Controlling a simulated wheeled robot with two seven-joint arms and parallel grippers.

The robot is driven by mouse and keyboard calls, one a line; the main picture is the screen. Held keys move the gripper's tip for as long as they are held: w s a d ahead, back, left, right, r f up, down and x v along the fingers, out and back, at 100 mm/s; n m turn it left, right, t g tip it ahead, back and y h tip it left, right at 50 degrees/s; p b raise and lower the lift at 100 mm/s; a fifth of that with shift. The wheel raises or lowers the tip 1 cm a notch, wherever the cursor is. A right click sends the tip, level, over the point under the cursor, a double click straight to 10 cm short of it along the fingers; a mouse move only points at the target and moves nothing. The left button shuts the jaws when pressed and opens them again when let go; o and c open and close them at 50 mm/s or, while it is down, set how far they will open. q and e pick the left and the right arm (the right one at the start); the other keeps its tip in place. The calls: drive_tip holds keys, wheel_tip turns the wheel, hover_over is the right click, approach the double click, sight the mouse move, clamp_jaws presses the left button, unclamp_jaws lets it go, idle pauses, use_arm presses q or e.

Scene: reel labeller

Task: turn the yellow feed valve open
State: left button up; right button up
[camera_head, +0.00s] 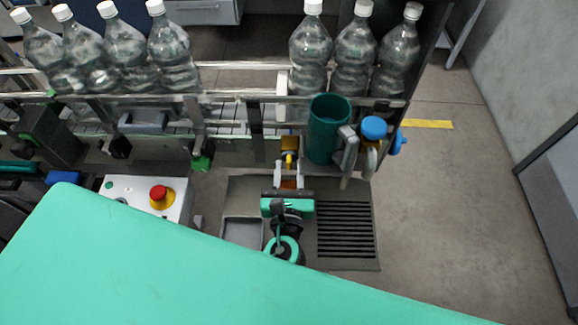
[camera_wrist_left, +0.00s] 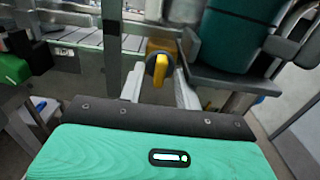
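The yellow feed valve (camera_head: 290,151) sits on the front of the conveyor frame, left of a dark green cylinder. In the left wrist view the yellow valve (camera_wrist_left: 161,66) shows at the upper middle, in front of the frame. My left gripper (camera_head: 289,168) is just in front of the valve. Its two pale fingers (camera_wrist_left: 158,86) are spread, one to each side of the yellow part, with a gap between. They look empty; I cannot tell whether either finger touches the valve. My right gripper is not in view.
The dark green cylinder (camera_head: 328,130) and a blue-capped fitting (camera_head: 374,128) stand close right of the valve. Clear bottles (camera_head: 311,50) line the conveyor behind. A control box with a red button (camera_head: 158,192) is at left. A grated tray (camera_head: 346,228) lies below.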

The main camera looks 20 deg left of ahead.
use_arm(q)
clamp_jaws()
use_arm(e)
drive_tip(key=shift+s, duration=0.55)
